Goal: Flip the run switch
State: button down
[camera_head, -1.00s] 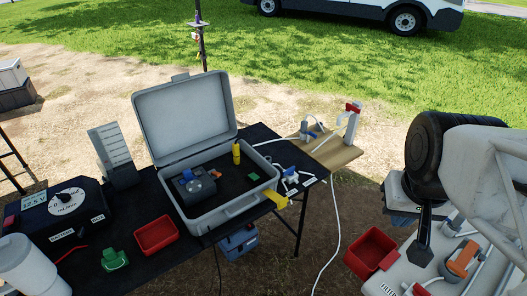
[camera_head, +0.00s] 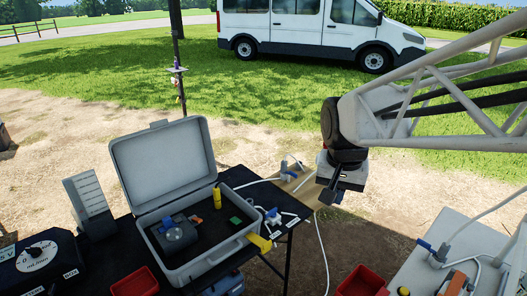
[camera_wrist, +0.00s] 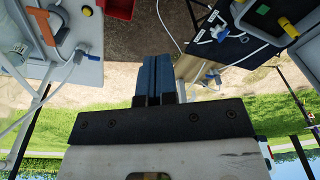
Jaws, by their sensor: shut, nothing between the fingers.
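An open grey case (camera_head: 231,262) stands on the black table in the head view, its lid raised at the back. Inside are a grey-blue unit with a round knob (camera_head: 176,233), a small orange part (camera_head: 195,220), a green square (camera_head: 236,221) and a yellow cylinder (camera_head: 216,198). I cannot tell which part is the run switch; no label is readable. My gripper (camera_head: 330,194) hangs in the air to the right of the case, apart from it. In the wrist view its blue fingers (camera_wrist: 153,80) are shut together and empty.
A blue-handled valve with white tubing (camera_head: 273,216) lies right of the case. A red tray (camera_head: 362,281) and the light side table (camera_head: 425,262) are at lower right. A dial box (camera_head: 38,262) is at left. Open ground lies between the tables.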

jog(key=w+a+f+m+g, duration=0.1)
jog(key=w+a+f+m, duration=0.15)
jog(key=w+a, duration=0.6)
jog(key=m+g+h, duration=0.1)
jog(key=m+g, duration=0.1)
jog(key=m, duration=0.2)
send_over(238, 222)
jog(key=w+a, duration=0.2)
notch_tip(238, 222, down, 17)
jog(key=shift+w+a, duration=0.15)
jog(key=shift+a, duration=0.05)
jog(key=shift+n, duration=0.25)
jog(key=f, duration=0.4)
jog(key=s+d+f, duration=0.1)
jog(key=f, duration=0.4)
jog(key=s+d+f, duration=0.1)
jog(key=f, duration=0.3)
jog(key=shift+f, duration=0.4)
